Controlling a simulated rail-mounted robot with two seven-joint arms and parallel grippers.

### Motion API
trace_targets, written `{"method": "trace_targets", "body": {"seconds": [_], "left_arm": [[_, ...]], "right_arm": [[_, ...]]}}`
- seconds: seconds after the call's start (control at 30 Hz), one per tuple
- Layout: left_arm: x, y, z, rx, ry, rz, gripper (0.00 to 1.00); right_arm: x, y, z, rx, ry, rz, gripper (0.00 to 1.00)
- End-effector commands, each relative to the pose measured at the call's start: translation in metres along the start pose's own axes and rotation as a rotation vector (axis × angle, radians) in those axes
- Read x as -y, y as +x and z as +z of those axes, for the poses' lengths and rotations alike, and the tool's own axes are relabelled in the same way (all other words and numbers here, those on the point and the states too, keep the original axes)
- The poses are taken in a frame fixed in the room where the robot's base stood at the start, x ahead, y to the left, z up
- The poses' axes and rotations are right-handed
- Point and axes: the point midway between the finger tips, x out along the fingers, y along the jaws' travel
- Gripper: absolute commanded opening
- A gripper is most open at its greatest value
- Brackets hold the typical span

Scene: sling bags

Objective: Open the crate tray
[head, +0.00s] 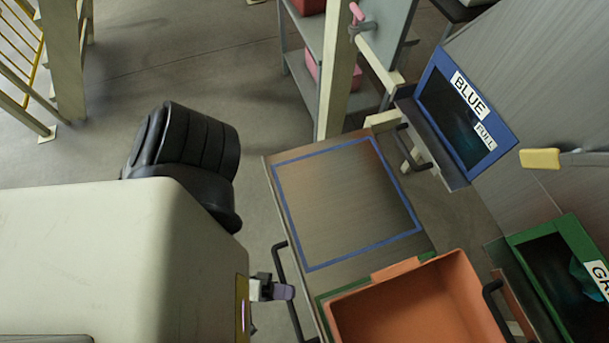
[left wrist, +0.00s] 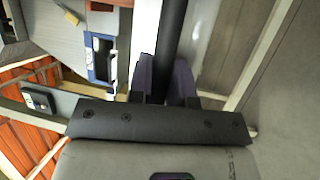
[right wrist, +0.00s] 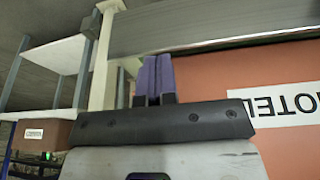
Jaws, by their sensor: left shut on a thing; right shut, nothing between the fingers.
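The crate tray (head: 350,262) is a grey flat surface with a blue square outline and, nearer me, a green outline. An orange crate (head: 400,300) sits on the green-outlined part. A black bar handle (head: 286,285) runs along the tray's left edge. My left gripper (head: 283,292) is at this handle. In the left wrist view its purple fingers (left wrist: 168,78) are shut on the black bar (left wrist: 170,35). My right gripper is not clearly visible in the head view. In the right wrist view its purple fingers (right wrist: 154,78) are together and empty, in front of a reddish-orange surface (right wrist: 215,75).
A blue-framed opening (head: 465,110) marked "BLUE FULL" and a green-framed opening (head: 560,270) are on the right. A grey shelf (head: 300,75) with reddish boxes stands behind. A yellow-ended lever (head: 540,158) sticks out on the right.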

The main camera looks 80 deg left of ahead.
Motion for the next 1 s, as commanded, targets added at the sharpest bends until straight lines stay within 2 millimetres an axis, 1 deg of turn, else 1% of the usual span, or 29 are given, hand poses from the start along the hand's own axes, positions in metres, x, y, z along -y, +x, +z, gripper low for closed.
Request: {"method": "trace_targets", "body": {"seconds": [0.2,0.23,0.4,0.5,0.77,0.87,0.97,1.0], "left_arm": [[-0.002,0.001,0.001,0.000,-0.001,0.004,0.00],[-0.002,0.001,0.001,0.000,-0.001,0.005,0.20],[-0.001,0.000,0.001,0.000,-0.001,0.003,0.36],[-0.001,0.000,0.000,0.000,0.000,0.002,0.44],[0.000,-0.002,0.000,0.001,0.000,0.000,0.44],[0.000,-0.009,0.000,0.002,0.000,-0.002,0.44],[0.000,-0.025,0.000,0.002,0.000,-0.003,0.44],[0.000,-0.033,0.000,0.003,0.000,-0.005,0.44]], "right_arm": [[0.000,0.000,0.000,0.000,0.000,0.000,0.00],[0.000,0.000,0.000,0.000,0.000,0.000,0.00],[0.000,0.000,0.000,0.000,0.000,0.000,0.00],[0.000,0.000,0.000,0.000,0.000,0.000,0.00],[0.000,0.000,0.000,0.000,0.000,0.000,0.00],[0.000,-0.001,-0.001,0.000,0.000,0.000,0.00],[0.000,-0.003,-0.001,0.000,0.000,0.000,0.00],[0.000,-0.004,-0.001,0.000,0.000,0.000,0.00]]}}
